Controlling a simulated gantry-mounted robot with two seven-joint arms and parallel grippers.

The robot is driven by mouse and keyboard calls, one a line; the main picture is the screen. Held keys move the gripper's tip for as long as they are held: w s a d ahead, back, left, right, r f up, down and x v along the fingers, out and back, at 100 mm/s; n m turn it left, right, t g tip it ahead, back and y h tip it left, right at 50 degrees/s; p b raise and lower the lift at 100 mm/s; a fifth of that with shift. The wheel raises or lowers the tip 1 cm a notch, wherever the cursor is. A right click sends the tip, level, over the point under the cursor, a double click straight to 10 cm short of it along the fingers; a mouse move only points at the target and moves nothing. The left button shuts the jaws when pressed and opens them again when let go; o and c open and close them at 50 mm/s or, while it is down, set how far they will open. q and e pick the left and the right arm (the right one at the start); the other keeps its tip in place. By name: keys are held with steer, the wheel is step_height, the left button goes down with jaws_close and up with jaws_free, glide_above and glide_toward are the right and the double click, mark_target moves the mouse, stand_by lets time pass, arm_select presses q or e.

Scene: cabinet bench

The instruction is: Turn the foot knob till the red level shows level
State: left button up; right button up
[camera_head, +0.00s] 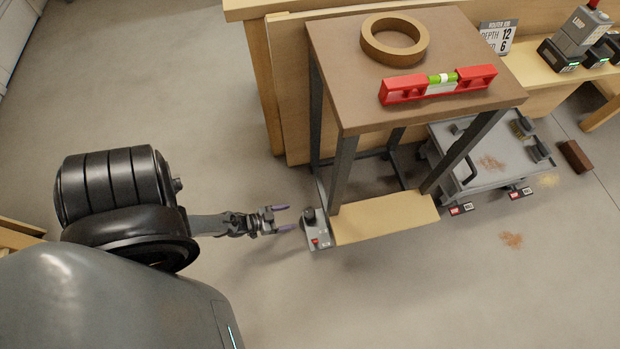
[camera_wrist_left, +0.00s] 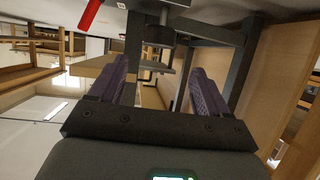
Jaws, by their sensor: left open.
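The red level (camera_head: 438,84) lies on the brown top of a small stand (camera_head: 340,60); its green vial sits near the middle, and the bubble is too small to read. The dark foot knob (camera_head: 309,215) stands on a grey foot bracket (camera_head: 317,236) at the stand's near left leg. My left gripper (camera_head: 285,218) is open and empty just left of the knob, with its fingers pointing toward it. In the left wrist view, a dark round knob (camera_wrist_left: 160,35) shows ahead, between and beyond the two purple fingers (camera_wrist_left: 160,88). My right gripper is not in view.
A grey cart (camera_head: 485,165) stands to the right, and a wooden bench (camera_head: 250,12) behind.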

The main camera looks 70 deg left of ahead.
mark_target(308, 213)
arm_select(q)
steer(key=b+x, duration=0.4)
steer(key=x, duration=0.5)
steer(key=shift+s, duration=0.1)
steer(key=shift+b+x, duration=0.3)
steer(key=shift+x, duration=0.5)
steer(key=shift+c, duration=0.2)
steer(key=c, duration=0.9)
steer(key=m+g+h, duration=0.1)
steer(key=m+h, duration=0.2)
steer(key=h, duration=0.1)
steer(key=shift+m, duration=0.4)
steer(key=shift+m+h, duration=0.3)
